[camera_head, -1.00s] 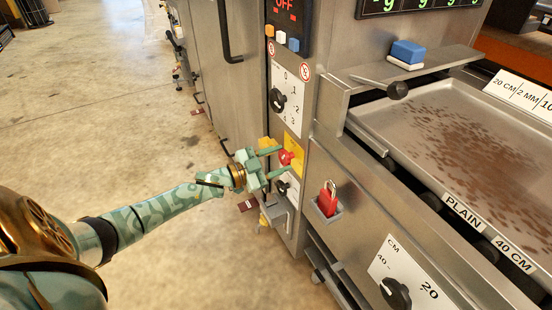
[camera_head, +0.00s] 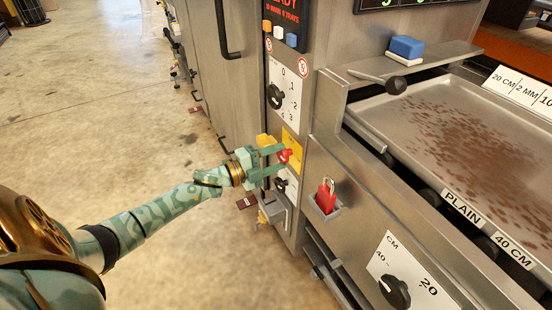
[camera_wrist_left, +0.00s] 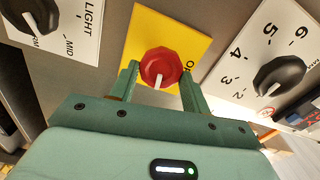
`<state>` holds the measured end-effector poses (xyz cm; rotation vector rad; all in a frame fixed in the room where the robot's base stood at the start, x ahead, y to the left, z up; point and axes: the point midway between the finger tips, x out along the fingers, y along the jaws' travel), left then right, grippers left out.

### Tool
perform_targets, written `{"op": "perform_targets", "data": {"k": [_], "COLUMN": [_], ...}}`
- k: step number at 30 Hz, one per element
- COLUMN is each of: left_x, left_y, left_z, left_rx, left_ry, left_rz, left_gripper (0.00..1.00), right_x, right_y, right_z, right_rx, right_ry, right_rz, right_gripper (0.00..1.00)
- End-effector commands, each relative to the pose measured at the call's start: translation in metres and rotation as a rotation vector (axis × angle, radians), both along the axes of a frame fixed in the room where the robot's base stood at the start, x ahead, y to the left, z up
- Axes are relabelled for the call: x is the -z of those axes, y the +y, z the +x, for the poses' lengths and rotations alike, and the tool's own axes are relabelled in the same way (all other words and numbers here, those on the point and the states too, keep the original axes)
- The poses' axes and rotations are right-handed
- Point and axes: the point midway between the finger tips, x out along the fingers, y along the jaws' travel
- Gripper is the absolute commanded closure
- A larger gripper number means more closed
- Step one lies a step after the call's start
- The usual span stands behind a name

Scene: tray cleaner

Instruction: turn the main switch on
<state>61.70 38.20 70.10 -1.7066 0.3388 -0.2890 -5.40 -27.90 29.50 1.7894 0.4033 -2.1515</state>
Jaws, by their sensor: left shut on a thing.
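The main switch (camera_head: 285,156) is a red knob on a yellow plate (camera_head: 291,140) on the machine's steel front panel. In the left wrist view the red knob (camera_wrist_left: 160,68) sits between the two green fingers, its white mark pointing down and slightly left. My left gripper (camera_head: 279,160) is shut on the red knob, with one finger at each side. The lettering on the yellow plate (camera_wrist_left: 152,22) is partly hidden. The display (camera_head: 285,12) above reads "READY" in red. My right gripper is not in view.
A black numbered dial (camera_head: 276,96) is above the switch and another black knob (camera_head: 281,184) just below it. A red padlock (camera_head: 326,197) sits in a holder to the right. A brown-stained tray (camera_head: 440,130) lies further right. Open floor (camera_head: 100,110) is at left.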

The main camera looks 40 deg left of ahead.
Motion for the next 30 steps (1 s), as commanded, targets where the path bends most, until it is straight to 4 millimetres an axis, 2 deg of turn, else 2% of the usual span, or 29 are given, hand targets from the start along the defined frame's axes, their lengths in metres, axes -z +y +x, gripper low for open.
{"op": "perform_targets", "data": {"k": [10, 27, 28, 30], "left_x": [0.0038, 0.0041, 0.0041, 0.0037], "left_y": [-0.0005, -0.0006, -0.0006, -0.0005], "left_z": [-0.0010, -0.0011, -0.0011, -0.0010], "left_rx": [0.001, 0.001, 0.001, 0.001], "left_ry": [-0.051, -0.062, -0.062, -0.062], "left_rz": [0.137, 0.166, 0.166, 0.166], "left_gripper": [0.76, 0.76, 0.47, 0.32], "right_x": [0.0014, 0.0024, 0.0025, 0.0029], "right_y": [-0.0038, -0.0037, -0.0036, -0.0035], "right_z": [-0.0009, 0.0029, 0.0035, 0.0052], "right_rx": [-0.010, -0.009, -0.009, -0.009], "right_ry": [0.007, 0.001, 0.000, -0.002], "right_rz": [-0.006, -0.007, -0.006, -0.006], "right_gripper": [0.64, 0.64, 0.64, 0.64]}}
